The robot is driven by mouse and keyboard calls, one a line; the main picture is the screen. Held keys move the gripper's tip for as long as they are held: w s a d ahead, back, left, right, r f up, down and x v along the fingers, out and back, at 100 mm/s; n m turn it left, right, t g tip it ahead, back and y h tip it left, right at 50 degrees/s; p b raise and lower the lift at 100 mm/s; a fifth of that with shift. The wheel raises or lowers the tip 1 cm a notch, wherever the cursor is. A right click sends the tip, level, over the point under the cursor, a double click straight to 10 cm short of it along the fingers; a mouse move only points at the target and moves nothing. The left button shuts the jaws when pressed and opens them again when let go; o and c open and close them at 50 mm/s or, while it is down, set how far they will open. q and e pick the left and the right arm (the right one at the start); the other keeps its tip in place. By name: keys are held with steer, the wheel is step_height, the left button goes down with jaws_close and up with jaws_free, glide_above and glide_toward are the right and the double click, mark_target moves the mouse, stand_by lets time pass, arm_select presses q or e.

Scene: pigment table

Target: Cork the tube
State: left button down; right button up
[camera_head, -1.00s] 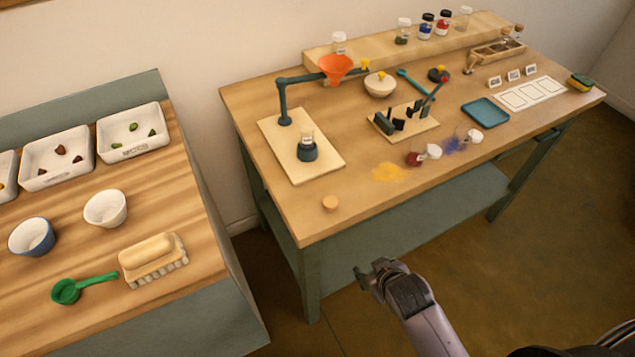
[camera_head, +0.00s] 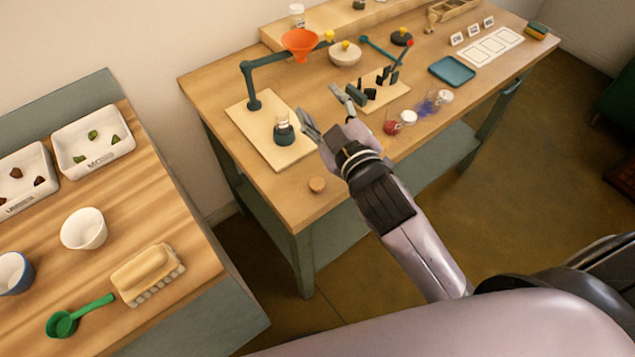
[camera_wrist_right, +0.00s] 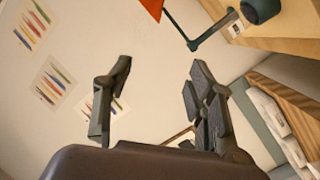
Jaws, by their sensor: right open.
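The tube (camera_head: 282,117) is a small clear glass vial standing upright in a round teal holder (camera_head: 284,134) on the pale board. It shows no stopper in its mouth. A round tan cork (camera_head: 317,184) sits on the table near its front left corner. My right gripper (camera_head: 324,112) is open and empty, just right of the tube in the head view. The cork is nearer the table's front edge than the gripper. The wrist view shows the spread fingers (camera_wrist_right: 155,92) with nothing between them, and the teal holder (camera_wrist_right: 262,8) at the top right. My left gripper is out of view.
An orange funnel (camera_head: 300,44) hangs on a teal arm (camera_head: 262,67) behind the tube. The table around the cork is clear.

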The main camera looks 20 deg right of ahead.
steer(key=s+a+r+n+t+y, duration=0.1)
steer(key=a+r+n+t+y, duration=0.1)
steer(key=a+r+n+y, duration=0.6)
steer(key=a+r+n+t+y, duration=0.1)
steer(key=a+r+n+y, duration=0.4)
steer(key=r, duration=0.5)
steer(key=s+a+r+n+g+y, duration=0.1)
steer(key=s+a+n+g+y, duration=0.4)
steer(key=n+g, duration=0.5)
steer(key=s+a+r+n+g+y, duration=0.1)
steer(key=s+a+n+g+y, duration=0.35)
steer(key=n+g, duration=0.6)
steer(key=s+a+f+n+g+h, duration=0.2)
steer(key=s+f+n+g+h, duration=0.2)
steer(key=f+n+h, duration=0.55)
steer(key=w+d+f+n+t+h, duration=0.1)
steer(key=w+d+f+n+h, duration=0.1)
steer(key=d+f+n+h, duration=0.4)
steer(key=w+d+f+t+h, duration=0.1)
steer(key=w+d+h, duration=0.3)
steer(key=d, duration=0.4)
steer(key=w+d+f+m+t+h, duration=0.1)
steer(key=w+d+h, duration=0.3)
steer(key=d, duration=0.4)
steer(key=shift+w+d+f+t, duration=0.2)
steer(key=shift+f+t, duration=0.25)
steer(key=shift+t, duration=0.3)
